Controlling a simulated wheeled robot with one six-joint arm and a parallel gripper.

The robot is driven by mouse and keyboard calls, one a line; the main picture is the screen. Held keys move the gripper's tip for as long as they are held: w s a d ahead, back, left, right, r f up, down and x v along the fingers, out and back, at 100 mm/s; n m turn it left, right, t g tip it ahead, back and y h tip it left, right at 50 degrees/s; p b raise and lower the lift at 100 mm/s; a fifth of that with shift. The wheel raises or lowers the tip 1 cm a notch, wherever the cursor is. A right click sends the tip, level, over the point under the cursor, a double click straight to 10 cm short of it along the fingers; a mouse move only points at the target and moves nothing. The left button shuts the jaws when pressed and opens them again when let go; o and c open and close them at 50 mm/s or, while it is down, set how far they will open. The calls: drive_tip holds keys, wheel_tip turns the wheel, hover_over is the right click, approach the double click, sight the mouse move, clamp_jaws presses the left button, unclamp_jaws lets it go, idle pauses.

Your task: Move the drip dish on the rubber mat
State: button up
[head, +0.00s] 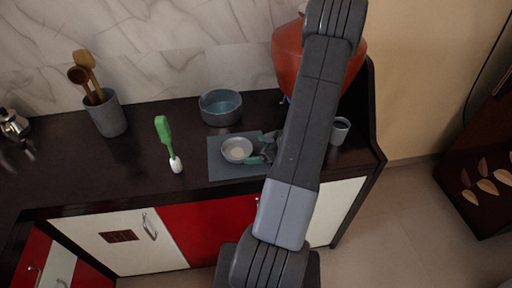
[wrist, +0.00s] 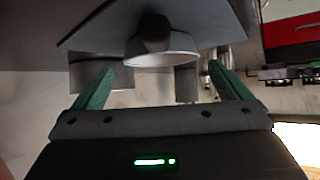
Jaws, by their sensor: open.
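The drip dish (head: 237,149) is a small, round, light grey dish lying on the dark grey rubber mat (head: 222,172) in the head view. In the wrist view the dish (wrist: 165,58) shows its pale rim in front of the mat (wrist: 90,35), between and beyond the fingertips. My gripper (head: 261,148) has green fingers and is open, just right of the dish, low over the mat. In the wrist view my gripper (wrist: 162,68) has nothing between its fingers that I can see held. My arm hides the mat's right part.
A blue-grey bowl (head: 220,108) stands behind the mat. A green-handled brush (head: 168,145) is to the left, beside a utensil pot (head: 107,116). A large red-orange vessel (head: 290,50) and a grey cup (head: 340,130) are at the right.

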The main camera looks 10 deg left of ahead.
drive_tip(key=shift+p+v, duration=0.75)
drive_tip(key=shift+v, duration=0.25)
drive_tip(key=shift+d, duration=0.1)
drive_tip(key=v, duration=1.3)
drive_tip(key=shift+s+d+r, duration=0.15)
drive_tip(key=shift+s+d, duration=0.05)
drive_tip(key=shift+d, duration=0.05)
drive_tip(key=x, duration=1.4)
drive_tip(key=shift+r, duration=0.1)
